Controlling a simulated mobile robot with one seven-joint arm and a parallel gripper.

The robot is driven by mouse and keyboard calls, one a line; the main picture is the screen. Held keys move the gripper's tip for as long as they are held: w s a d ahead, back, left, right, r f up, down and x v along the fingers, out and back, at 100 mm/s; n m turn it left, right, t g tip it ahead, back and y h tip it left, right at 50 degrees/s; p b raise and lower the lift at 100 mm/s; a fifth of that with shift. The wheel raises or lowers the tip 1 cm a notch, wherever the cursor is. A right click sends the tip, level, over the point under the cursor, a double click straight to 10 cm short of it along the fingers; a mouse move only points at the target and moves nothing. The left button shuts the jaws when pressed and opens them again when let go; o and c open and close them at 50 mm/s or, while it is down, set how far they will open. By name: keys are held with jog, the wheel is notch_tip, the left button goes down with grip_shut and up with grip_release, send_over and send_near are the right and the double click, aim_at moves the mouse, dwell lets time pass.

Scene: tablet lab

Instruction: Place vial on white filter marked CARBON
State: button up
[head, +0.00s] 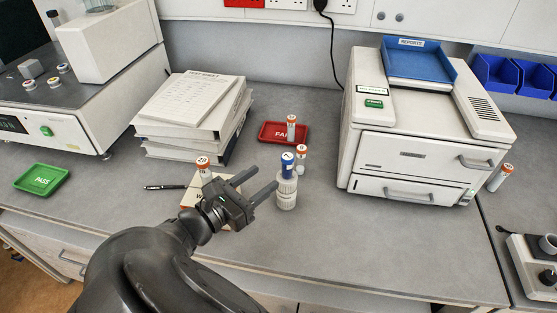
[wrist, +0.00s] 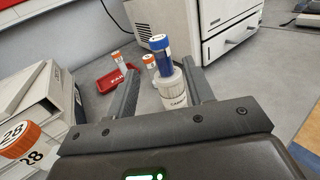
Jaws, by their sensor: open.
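The white ribbed filter (head: 286,195) stands upright on the bench; it also shows in the wrist view (wrist: 174,94), with partly readable lettering like CARBON. A blue-capped vial (head: 288,162) stands upright on top of the filter; its blue cap and label also show in the wrist view (wrist: 162,55). My gripper (head: 265,181) is open and empty, just left of the filter in the head view. In the wrist view its fingers (wrist: 162,55) lie either side of the vial and filter, apart from the vial. Whether the vial sits fully seated is unclear.
Stacked binders (head: 185,130) stand at left, a green tray (head: 42,190) beyond.

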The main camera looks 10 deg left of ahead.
jog(key=d+f+m+g+y, duration=0.1)
jog(key=d+f+m+g, duration=0.1)
jog(key=d+m+g, duration=0.55)
jog(key=d+f+m+g+y, duration=0.15)
jog(key=d+m+g, duration=0.35)
jog(key=d, duration=0.6)
jog(key=s+d+r+m+t+y, duration=0.3)
jog(key=s+d+r+m+y, duration=0.4)
jog(key=m, duration=0.9)
jog(key=shift+s+d+r+m, duration=0.35)
jog(key=shift+s+d+r, duration=0.25)
jog(key=shift+d+r, duration=0.8)
jog(key=shift+d+f+y, duration=0.2)
jog(key=shift+y, duration=0.05)
